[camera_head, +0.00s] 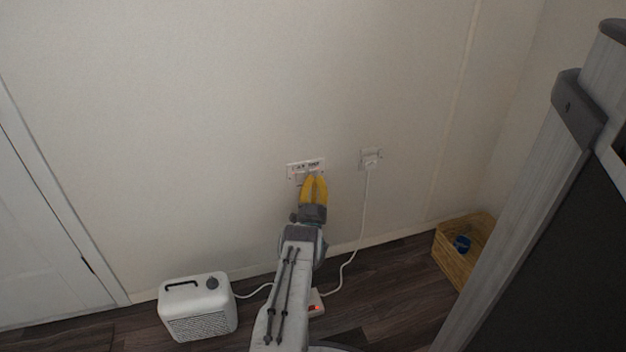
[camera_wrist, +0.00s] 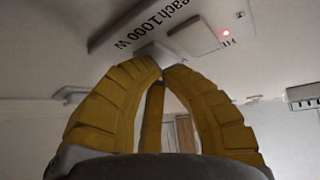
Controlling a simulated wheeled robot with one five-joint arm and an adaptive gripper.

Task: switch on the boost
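A white wall panel (camera_head: 292,173) with switches is on the wall, just beyond my gripper (camera_head: 314,180). In the wrist view the panel (camera_wrist: 110,38) is close, tilted, and carries the print "each 1000 W". A small red light (camera_wrist: 226,33) glows on a white block on it. My yellow fingers (camera_wrist: 163,66) curve together, with their tips nearly meeting at a white protruding switch (camera_wrist: 153,50). I cannot tell whether they touch it. The fingers hold nothing that I can see. A boost label is not readable.
A socket with a white plug (camera_head: 371,162) is right of the panel; its cord hangs to the floor. A white heater (camera_head: 198,306) and a power strip with a red light (camera_head: 316,304) are on the floor. A wicker basket (camera_head: 452,262) stands at right.

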